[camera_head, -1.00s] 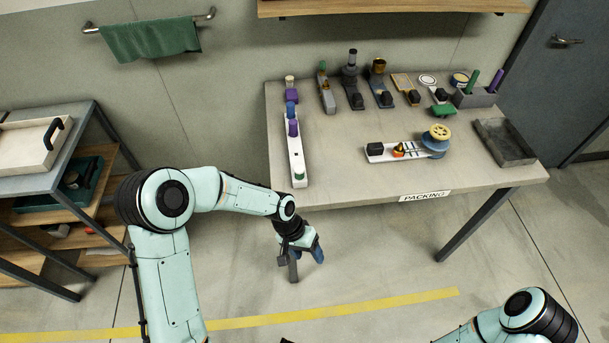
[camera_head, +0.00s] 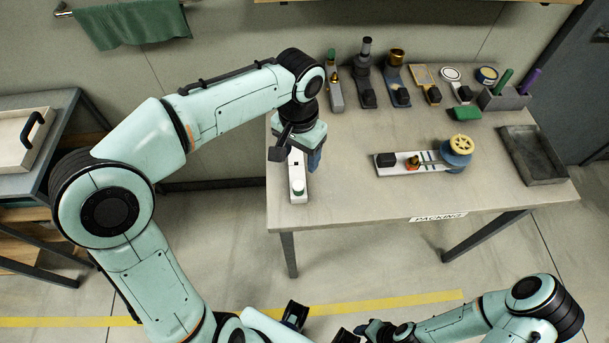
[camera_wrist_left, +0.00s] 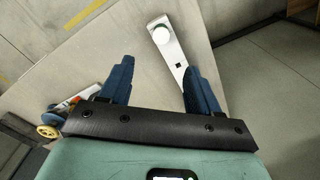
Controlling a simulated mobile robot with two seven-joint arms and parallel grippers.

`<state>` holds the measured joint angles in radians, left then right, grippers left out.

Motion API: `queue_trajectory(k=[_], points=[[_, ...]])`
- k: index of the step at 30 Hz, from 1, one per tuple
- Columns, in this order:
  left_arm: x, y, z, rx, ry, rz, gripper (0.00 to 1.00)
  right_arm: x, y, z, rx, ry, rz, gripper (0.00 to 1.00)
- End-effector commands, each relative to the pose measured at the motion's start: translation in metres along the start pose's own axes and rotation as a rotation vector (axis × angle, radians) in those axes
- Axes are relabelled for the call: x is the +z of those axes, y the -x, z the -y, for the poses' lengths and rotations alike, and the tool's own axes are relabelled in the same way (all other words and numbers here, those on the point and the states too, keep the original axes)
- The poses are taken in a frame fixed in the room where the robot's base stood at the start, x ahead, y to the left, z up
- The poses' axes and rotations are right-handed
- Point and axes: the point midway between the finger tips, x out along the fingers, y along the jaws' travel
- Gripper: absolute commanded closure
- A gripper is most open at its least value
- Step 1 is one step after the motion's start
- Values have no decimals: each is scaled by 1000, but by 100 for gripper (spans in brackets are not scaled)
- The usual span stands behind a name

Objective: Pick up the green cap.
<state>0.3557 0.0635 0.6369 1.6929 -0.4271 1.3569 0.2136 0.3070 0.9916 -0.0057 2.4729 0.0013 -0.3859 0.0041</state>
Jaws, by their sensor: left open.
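A white strip-shaped rack (camera_head: 298,168) lies along the left side of the table. My left gripper (camera_head: 296,160) is open and empty over the rack, behind the cap, and hides the rack's rear part. Its blue fingers also show in the left wrist view (camera_wrist_left: 158,66), with the rack between them. My right gripper (camera_head: 368,331) is low at the bottom edge, its jaws unclear.
A green block (camera_head: 466,113) lies near the back right of the table. A white board (camera_head: 415,163) with a yellow-topped blue spool stands mid-table. Several tools line the back. A grey tray (camera_head: 533,155) lies at the right. The table's front middle is clear.

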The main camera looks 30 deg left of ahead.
Motion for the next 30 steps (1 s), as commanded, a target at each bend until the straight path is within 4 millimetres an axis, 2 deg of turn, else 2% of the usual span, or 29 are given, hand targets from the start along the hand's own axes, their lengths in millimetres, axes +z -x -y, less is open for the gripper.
queue_trajectory(k=[3, 9, 16, 24, 30], points=[[1, -28, 0, 0, 0, 6, 38, 2, -7, -3, 1, -2, 5, 57], [1, -60, 0, 1, 0, 3, 38, 3, -11, -5, 2, -3, 7, 57], [1, -76, 0, 2, 0, 3, 38, 3, -13, -6, 2, -3, 7, 57], [2, -115, 0, 3, -1, 3, 38, 4, -16, -7, 3, -3, 8, 57], [2, -121, 1, 2, 0, 0, 38, 4, -16, -7, 3, -3, 8, 57]])
